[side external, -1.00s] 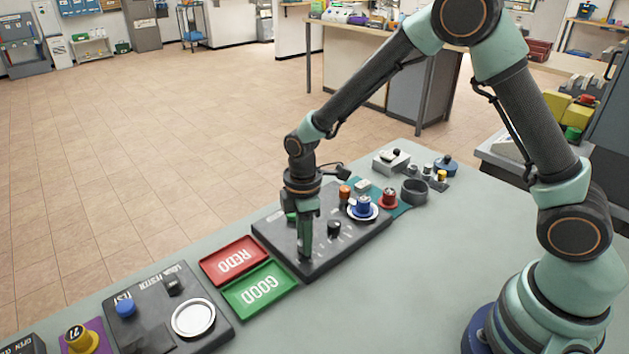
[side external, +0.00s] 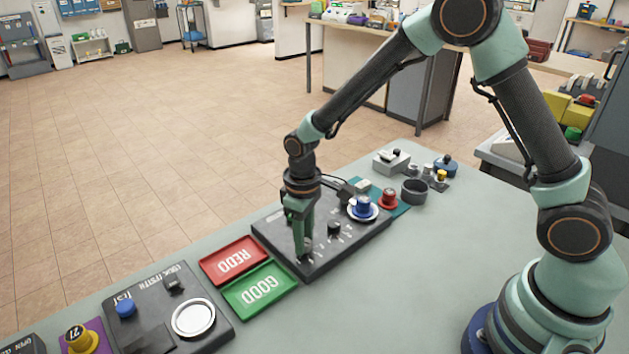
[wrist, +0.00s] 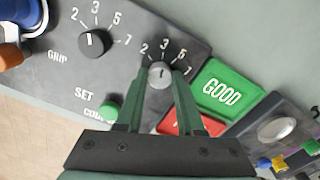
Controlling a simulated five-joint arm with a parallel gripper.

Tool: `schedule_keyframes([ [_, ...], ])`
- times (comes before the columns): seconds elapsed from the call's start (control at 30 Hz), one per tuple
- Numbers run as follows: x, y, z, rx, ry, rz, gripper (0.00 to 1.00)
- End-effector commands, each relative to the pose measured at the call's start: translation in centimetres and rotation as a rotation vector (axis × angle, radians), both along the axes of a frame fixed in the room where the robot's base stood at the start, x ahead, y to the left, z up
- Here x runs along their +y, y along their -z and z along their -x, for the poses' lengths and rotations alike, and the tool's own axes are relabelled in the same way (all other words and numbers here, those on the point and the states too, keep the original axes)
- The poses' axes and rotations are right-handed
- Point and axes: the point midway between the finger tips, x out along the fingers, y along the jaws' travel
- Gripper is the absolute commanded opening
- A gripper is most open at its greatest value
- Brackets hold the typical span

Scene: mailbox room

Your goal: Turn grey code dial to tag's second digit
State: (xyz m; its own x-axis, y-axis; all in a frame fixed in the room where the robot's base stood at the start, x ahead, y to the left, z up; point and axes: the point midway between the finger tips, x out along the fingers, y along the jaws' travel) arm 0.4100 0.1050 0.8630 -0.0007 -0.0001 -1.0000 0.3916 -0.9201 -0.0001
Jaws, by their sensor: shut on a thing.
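The grey code dial (wrist: 160,74) shows in the wrist view on the dark panel (wrist: 58,88), with the digits 2, 3, 5 and 7 around it. Its mark seems to point up near the 3, but is too small to be sure. My gripper (wrist: 160,82) is shut on the dial, one finger on each side. In the side view my gripper (side external: 306,250) reaches down to the panel's near left end. A yellow piece (side external: 80,336) on a purple pad at lower left bears dark digits that are hard to read.
A black dial (wrist: 95,42) marked GRIP and a green button (wrist: 110,112) are close by on the panel. A red REDO tray (side external: 234,260) and a green GOOD tray (side external: 260,289) lie left of it. A blue knob (side external: 363,206) stands to the right.

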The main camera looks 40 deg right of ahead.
Motion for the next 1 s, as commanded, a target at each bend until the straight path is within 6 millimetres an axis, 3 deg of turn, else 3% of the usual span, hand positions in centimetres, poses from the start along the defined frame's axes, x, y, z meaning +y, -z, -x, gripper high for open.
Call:
schedule_keyframes([
  [0.5,0.05,-0.13,-0.07,-0.002,0.441,0.0,0.0],
  [1.0,0.04,-0.15,-0.09,-0.003,0.615,-0.001,0.0],
])
